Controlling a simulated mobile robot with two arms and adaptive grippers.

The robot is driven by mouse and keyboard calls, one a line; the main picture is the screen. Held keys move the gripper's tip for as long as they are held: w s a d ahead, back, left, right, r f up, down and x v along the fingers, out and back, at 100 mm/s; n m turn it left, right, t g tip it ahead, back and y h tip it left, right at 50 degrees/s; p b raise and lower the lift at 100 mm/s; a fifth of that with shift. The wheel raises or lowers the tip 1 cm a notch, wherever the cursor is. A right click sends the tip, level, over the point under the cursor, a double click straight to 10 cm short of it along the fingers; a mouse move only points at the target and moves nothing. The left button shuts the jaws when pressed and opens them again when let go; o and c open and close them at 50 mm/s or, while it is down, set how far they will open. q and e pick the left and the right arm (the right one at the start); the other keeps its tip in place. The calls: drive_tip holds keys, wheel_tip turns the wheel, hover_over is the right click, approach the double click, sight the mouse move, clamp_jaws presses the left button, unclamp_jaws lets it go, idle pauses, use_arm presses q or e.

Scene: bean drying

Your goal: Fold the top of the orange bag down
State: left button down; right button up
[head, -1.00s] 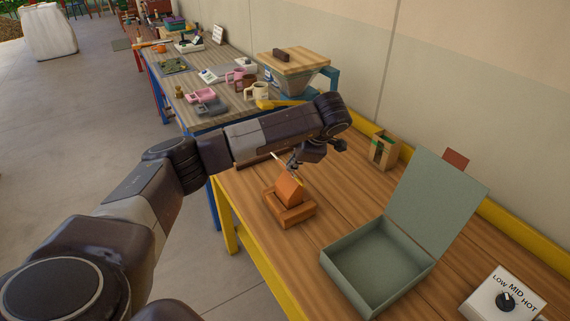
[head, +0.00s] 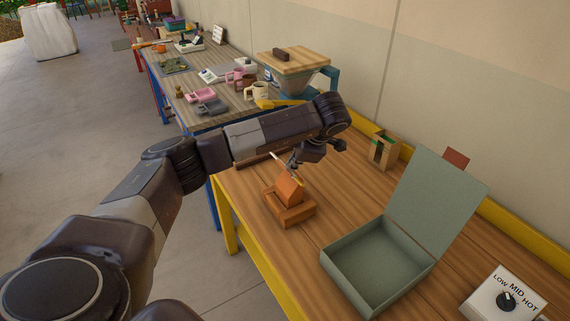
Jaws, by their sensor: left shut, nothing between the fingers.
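The orange bag (head: 290,189) stands on an orange-brown base (head: 291,214) on the yellow-edged wooden table. Its upper part looks slanted, with a pale edge near the top. My left gripper (head: 295,164) is shut and empty, just above and behind the top of the bag. I cannot tell whether its fingertips touch the bag. My arm covers part of the table behind it. My right gripper is not in view.
An open grey-green box (head: 375,262) with a raised lid stands right of the bag. A control with LOW, MID and HOT marks (head: 504,297) is at the lower right. A brown paper bag (head: 383,151) stands near the wall. Bare table (head: 345,190) lies between.

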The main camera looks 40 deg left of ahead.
use_arm(q)
drive_tip(key=shift+w+a+f+b, duration=0.15)
drive_tip(key=shift+a+f+b, duration=0.25)
drive_tip(key=shift+f, duration=0.2)
idle(0.9)
drive_tip(key=shift+w+a+f+b, duration=0.1)
drive_tip(key=shift+a+f+b, duration=0.1)
drive_tip(key=shift+f+b, duration=0.25)
idle(0.5)
drive_tip(key=shift+f, duration=0.1)
idle(0.6)
drive_tip(key=shift+b+x, duration=0.8)
drive_tip(key=shift+x, duration=0.25)
idle(0.7)
drive_tip(key=shift+d+r+p, duration=0.25)
drive_tip(key=shift+r+p, duration=0.3)
drive_tip(key=shift+r, duration=0.15)
drive_tip(key=shift+p+v, duration=1.1)
drive_tip(key=shift+v, duration=0.7)
drive_tip(key=shift+d+f, duration=0.1)
